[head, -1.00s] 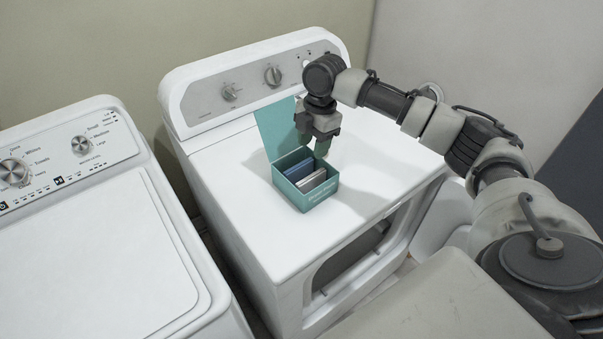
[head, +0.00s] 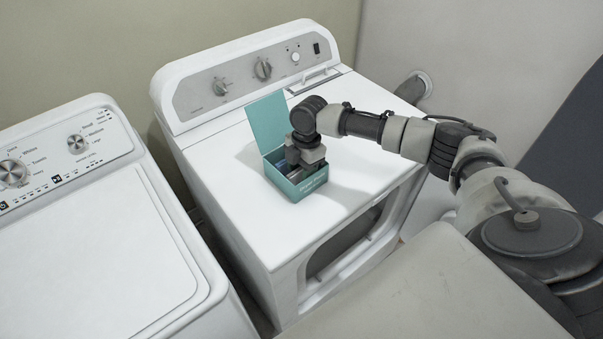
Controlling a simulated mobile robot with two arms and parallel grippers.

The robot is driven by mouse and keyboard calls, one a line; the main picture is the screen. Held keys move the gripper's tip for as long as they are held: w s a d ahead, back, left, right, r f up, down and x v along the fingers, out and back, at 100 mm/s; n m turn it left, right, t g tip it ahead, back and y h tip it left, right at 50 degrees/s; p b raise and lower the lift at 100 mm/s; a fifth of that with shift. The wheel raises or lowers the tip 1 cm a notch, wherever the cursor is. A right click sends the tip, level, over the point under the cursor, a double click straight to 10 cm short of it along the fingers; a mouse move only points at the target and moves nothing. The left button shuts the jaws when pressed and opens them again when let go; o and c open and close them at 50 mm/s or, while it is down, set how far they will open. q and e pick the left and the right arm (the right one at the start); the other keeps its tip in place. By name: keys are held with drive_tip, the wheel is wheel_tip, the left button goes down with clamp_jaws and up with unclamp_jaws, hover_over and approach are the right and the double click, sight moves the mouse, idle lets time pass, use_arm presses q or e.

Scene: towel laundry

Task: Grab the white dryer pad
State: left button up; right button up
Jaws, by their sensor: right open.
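A teal box (head: 293,188) with its lid (head: 268,120) raised stands on top of the dryer (head: 229,188). My right gripper (head: 306,165) is open and points down at the box's opening, its fingertips at or inside the box. The gripper hides most of what lies inside, including the white pads. A small strip of the blue contents shows at the left of the opening. I cannot tell whether the fingers touch a pad. My left gripper is not in view.
A white washer (head: 110,260) stands to the left of the dryer, with a narrow gap between them. The dryer's control panel (head: 245,78) rises behind the box. The dryer top around the box is clear.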

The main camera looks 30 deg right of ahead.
drive_tip(key=shift+f, duration=0.2)
idle(0.5)
drive_tip(key=shift+c, duration=0.3)
clamp_jaws()
